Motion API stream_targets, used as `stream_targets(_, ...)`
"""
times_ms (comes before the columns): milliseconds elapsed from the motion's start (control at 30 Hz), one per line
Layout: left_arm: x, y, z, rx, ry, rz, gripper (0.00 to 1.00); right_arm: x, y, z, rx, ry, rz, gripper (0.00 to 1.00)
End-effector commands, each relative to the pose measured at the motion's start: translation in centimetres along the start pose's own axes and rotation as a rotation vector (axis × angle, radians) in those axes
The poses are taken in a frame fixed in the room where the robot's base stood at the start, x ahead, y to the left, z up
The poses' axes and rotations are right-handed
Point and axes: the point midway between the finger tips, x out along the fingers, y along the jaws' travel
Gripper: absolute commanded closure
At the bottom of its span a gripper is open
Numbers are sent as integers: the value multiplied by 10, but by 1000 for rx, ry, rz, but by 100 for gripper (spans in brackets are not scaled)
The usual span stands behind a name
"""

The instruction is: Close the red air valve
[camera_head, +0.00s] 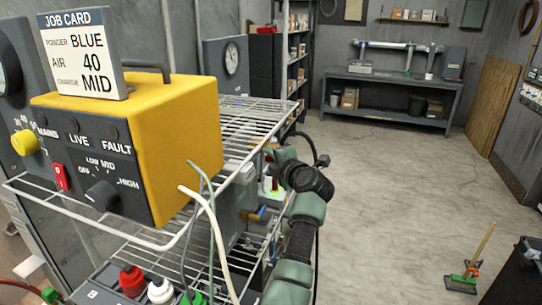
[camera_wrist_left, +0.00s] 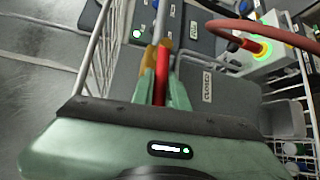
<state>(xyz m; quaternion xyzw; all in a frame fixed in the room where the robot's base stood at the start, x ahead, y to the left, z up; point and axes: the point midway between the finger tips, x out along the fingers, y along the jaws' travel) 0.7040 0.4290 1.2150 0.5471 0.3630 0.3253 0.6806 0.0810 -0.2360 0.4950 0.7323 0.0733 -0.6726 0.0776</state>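In the left wrist view, the red air valve's lever (camera_wrist_left: 162,78) is a narrow red bar running up the picture towards a brass-coloured part. My left gripper (camera_wrist_left: 163,88) has its two green fingers close on either side of the red lever, with no clear gap. In the head view, my left gripper (camera_head: 284,160) is beside the right end of the wire shelving, and its fingertips are hidden. The red lever cannot be made out there. Grey panels with a CLOSED label (camera_wrist_left: 207,87) lie right of the lever. My right gripper is in neither view.
The wire shelf (camera_head: 262,118) carries a yellow control box (camera_head: 178,120) with a job card (camera_head: 82,55). A blue valve handle (camera_head: 262,212) is lower down. A pale box with a glowing ring (camera_wrist_left: 262,48) and red hose sits right. Open floor (camera_head: 400,190) lies to the right.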

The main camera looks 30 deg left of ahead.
Motion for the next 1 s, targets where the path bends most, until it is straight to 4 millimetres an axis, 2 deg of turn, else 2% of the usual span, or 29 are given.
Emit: stream_targets(1000,0,2,1,-1,-3,4,100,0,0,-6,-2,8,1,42)
